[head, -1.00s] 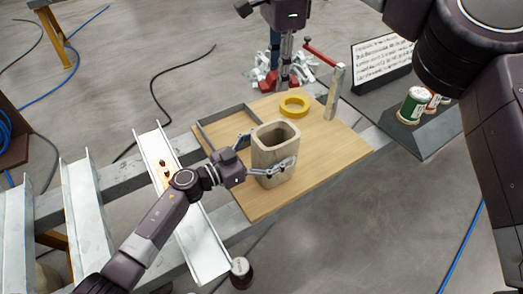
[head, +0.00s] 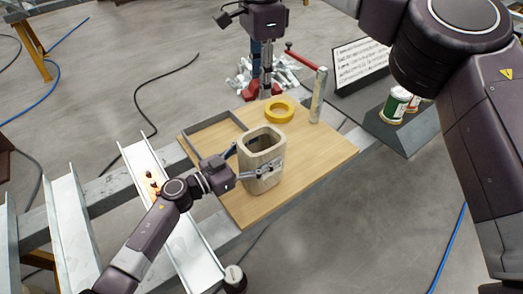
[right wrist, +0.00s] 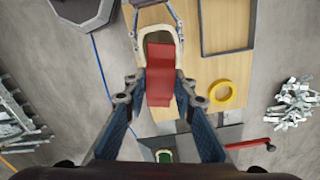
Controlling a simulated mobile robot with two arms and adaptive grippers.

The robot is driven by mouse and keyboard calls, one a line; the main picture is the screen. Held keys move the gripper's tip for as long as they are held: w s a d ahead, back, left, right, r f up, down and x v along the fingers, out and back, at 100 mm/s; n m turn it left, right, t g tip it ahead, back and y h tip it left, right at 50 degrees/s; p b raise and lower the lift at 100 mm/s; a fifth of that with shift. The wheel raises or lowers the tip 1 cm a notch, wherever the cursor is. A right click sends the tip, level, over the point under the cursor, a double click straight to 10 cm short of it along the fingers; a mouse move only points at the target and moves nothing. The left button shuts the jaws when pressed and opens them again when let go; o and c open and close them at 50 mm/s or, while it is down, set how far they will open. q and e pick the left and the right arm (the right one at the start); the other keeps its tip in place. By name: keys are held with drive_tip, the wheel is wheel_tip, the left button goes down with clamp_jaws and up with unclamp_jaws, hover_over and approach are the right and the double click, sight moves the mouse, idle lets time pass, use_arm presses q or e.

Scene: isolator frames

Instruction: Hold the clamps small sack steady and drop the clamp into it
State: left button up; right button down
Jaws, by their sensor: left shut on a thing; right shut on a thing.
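The clamps small sack (head: 263,176), a beige upright open-topped container, stands on the wooden board (head: 315,153) in the head view. My left gripper (head: 250,162) is shut on the sack, one finger at the far side and one across its front wall. My right gripper (head: 264,82) points down from the top of the head view, high above the board. It is shut on the red clamp (right wrist: 160,85), which sits between its fingertips in the right wrist view. There the clamp overlaps the near rim of the sack (right wrist: 178,45); I cannot tell the height between them.
Cans (head: 395,104) stand at right. Metal channels (head: 75,225) lie at left.

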wheel_tip(320, 180, down, 13)
drive_tip(key=shift+r, duration=0.2)
idle(1.1)
drive_tip(key=c, duration=1.5)
unclamp_jaws()
wheel_tip(320, 180, up, 12)
drive_tip(key=shift+r, duration=0.1)
use_arm(q)
drive_tip(key=o, duration=1.3)
